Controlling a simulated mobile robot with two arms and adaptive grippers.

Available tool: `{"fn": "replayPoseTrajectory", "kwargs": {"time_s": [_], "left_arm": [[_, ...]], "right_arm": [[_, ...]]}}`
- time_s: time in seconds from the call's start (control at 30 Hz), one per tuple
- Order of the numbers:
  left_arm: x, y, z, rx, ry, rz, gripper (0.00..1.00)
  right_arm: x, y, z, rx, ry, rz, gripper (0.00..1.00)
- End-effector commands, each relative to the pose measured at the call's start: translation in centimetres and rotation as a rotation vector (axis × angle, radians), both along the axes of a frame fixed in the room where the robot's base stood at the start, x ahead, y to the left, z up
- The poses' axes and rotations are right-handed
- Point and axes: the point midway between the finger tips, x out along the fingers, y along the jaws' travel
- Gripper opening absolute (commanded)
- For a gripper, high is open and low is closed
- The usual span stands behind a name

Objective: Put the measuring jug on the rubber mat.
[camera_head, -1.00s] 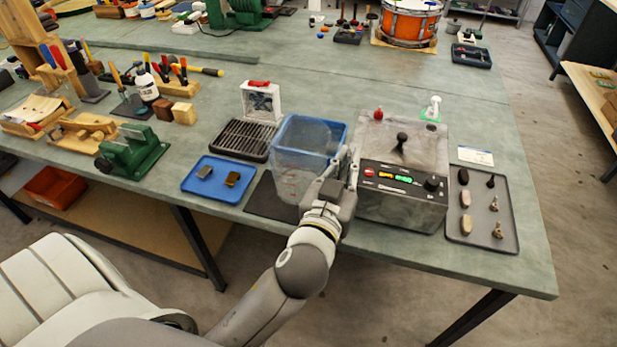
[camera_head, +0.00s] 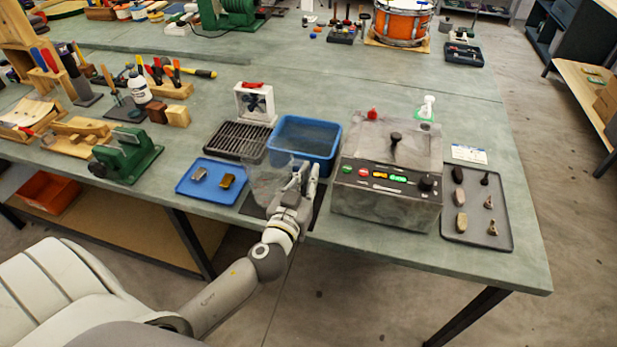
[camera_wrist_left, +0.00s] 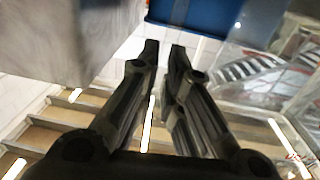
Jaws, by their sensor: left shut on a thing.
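The measuring jug (camera_head: 266,178) is clear and see-through, in front of the blue tub. My left gripper (camera_head: 306,174) is shut at the right side of the jug, where its handle would be; the handle itself is hard to make out. In the left wrist view the jug (camera_wrist_left: 268,75) is at the right, with red marks low on its wall, beside the gripper's fingers (camera_wrist_left: 160,52). The dark rubber mat (camera_head: 251,209) lies at the table's front edge, under the jug in the picture. I cannot tell whether the jug's base touches it. My right gripper is out of view.
The blue tub (camera_head: 333,160) stands right behind the jug, with a black rack (camera_head: 238,140) beside it. A blue tray (camera_head: 185,187) with two small blocks lies to the left. A grey machine (camera_head: 385,208) with buttons stands close to the right of my gripper.

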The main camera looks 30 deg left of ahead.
Motion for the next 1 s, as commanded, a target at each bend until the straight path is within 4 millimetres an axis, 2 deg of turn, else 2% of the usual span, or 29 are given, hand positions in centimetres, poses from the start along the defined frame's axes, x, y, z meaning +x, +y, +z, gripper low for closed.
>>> {"fn": "replayPoseTrajectory", "kwargs": {"time_s": [0.4,0.43,0.57,1.0], "left_arm": [[0.00,-0.05,-0.47,0.000,-0.002,0.000,0.00],[-0.02,-0.05,-0.37,-0.001,-0.001,-0.001,0.12],[-0.02,-0.05,-0.34,0.000,0.000,0.000,0.29],[-0.18,-0.08,-0.06,0.001,0.000,-0.001,0.30]], "right_arm": [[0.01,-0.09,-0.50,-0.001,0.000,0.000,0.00],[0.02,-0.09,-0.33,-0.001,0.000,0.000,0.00],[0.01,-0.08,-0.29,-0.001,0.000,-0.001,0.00],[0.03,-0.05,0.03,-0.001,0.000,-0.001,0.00]]}}
